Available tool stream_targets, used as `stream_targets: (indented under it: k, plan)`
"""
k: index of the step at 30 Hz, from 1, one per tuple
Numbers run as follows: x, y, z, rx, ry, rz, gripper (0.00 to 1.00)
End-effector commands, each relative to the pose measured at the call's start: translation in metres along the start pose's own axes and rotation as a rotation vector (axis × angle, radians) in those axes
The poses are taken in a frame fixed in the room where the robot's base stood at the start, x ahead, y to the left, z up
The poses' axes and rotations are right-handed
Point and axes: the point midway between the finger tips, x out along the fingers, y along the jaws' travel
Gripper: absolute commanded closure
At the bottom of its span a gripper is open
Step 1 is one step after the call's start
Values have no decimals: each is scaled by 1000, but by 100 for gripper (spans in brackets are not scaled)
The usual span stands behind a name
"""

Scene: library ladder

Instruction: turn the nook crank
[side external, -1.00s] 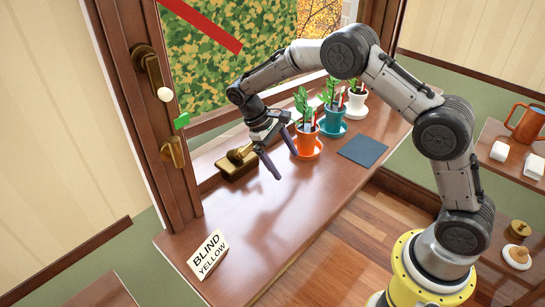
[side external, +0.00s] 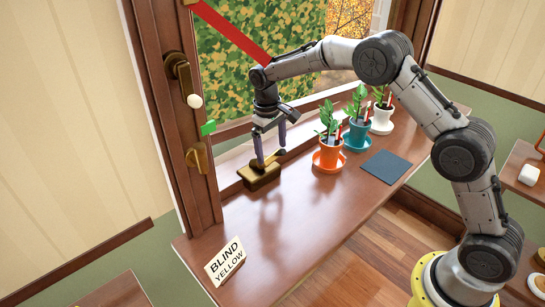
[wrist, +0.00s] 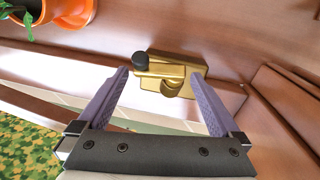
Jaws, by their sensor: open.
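The brass crank (side external: 262,176) sits on the wooden sill beside the window frame. In the wrist view, the crank (wrist: 188,72) shows a flat base, a brass arm lying along it and a black knob (wrist: 140,61) at the arm's left end. My gripper (side external: 270,158) points down over the crank, with its purple fingers apart. In the wrist view, my gripper (wrist: 158,73) is open, its left fingertip close to the black knob and its right fingertip near the base's right part. Whether the fingers touch the crank cannot be told. Nothing is held.
An orange pot (side external: 329,158), a teal pot (side external: 357,135) and a white pot (side external: 382,120) hold plants right of my gripper. A dark mat (side external: 384,167) lies nearby. A "BLIND YELLOW" card (side external: 225,262) stands at the front. The window post has a white-knobbed handle (side external: 194,102).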

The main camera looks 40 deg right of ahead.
Motion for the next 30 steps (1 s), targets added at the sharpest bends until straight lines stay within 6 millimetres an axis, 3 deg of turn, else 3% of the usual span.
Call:
stream_targets:
  k: [7,19,30]
  plan:
    - [32,0,1,0,-2,0,0]
    - [38,0,0,0,0,0,0]
    - [38,0,0,0,0,1,62]
